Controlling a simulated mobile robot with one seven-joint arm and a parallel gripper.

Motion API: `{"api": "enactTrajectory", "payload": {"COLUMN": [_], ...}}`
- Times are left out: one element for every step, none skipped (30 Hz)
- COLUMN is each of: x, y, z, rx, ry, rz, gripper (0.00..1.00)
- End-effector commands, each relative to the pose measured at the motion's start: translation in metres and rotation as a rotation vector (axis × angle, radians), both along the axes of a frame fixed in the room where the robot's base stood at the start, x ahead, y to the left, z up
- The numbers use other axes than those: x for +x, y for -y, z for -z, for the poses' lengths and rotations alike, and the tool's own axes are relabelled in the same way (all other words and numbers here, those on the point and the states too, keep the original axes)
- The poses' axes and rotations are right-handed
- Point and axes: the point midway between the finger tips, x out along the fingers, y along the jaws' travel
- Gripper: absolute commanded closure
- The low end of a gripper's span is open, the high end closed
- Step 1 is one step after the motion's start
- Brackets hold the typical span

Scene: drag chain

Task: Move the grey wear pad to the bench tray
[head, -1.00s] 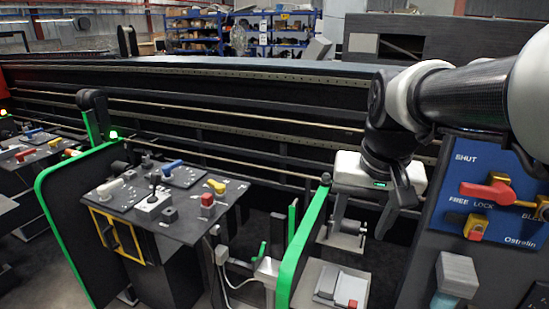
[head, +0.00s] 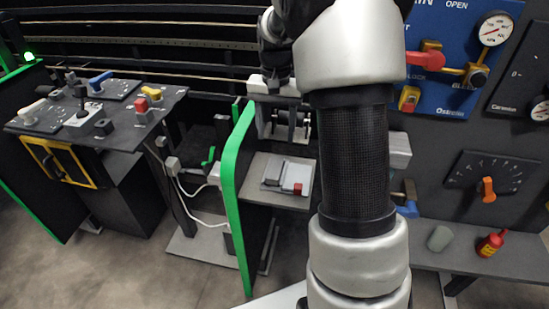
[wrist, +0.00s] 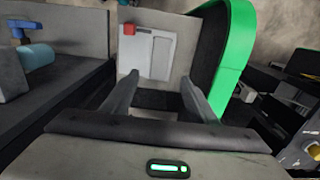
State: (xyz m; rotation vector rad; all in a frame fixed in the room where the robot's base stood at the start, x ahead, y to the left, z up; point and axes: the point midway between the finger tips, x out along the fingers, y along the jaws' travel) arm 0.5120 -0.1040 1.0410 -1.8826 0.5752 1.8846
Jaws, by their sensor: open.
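My gripper (head: 287,134) is partly behind my arm in the head view. In the wrist view its two fingers (wrist: 158,98) are spread apart, with nothing held between them. Beyond the fingertips is a flat pale tray-like surface (wrist: 159,78), also visible in the head view (head: 268,197). A thin grey plate (head: 272,171) and a small red block (head: 297,189) lie on it; the wrist view also shows the plate (wrist: 160,58) and the red block (wrist: 129,29). I cannot tell for certain whether this plate is the wear pad.
A green-edged panel (head: 232,165) stands just left of the tray surface. A grey block (head: 400,147) is half hidden by my arm. The right bench (head: 470,258) holds a grey rounded piece (head: 440,238) and a red bottle-like object (head: 490,244). A control console (head: 120,128) stands left.

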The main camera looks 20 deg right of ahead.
Motion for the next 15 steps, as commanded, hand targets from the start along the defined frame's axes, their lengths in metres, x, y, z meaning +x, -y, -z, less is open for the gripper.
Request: {"api": "enactTrajectory", "payload": {"x": [-0.001, -0.001, -0.001, -0.001, -0.001, -0.001, -0.001, -0.001, -0.001, -0.001, -0.001, -0.001, -0.001, -0.001, -0.001], "y": [0.0, 0.0, 0.0, 0.0, 0.0, 0.0, 0.0, 0.0, 0.0, 0.0, 0.0, 0.0, 0.0, 0.0, 0.0], "z": [0.013, 0.019, 0.026, 0.032, 0.039, 0.047, 0.052, 0.058, 0.066, 0.071, 0.076, 0.083, 0.087, 0.091, 0.096], "rx": [0.001, 0.001, 0.001, 0.001, 0.001, 0.001, 0.0, 0.0, 0.0, 0.0, 0.0, 0.0, 0.0, 0.001, 0.0], "ry": [-0.004, -0.005, -0.003, -0.003, -0.003, -0.004, -0.004, -0.004, -0.004, -0.004, -0.004, -0.002, -0.004, -0.003, -0.001], "rz": [0.0, 0.0, 0.0, 0.0, 0.001, 0.001, 0.001, 0.001, 0.001, 0.001, 0.001, 0.001, 0.001, 0.001, 0.0], "gripper": [0.47, 0.47, 0.47, 0.47, 0.47, 0.47, 0.47, 0.47, 0.47, 0.47, 0.47, 0.47, 0.47, 0.47, 0.47]}}
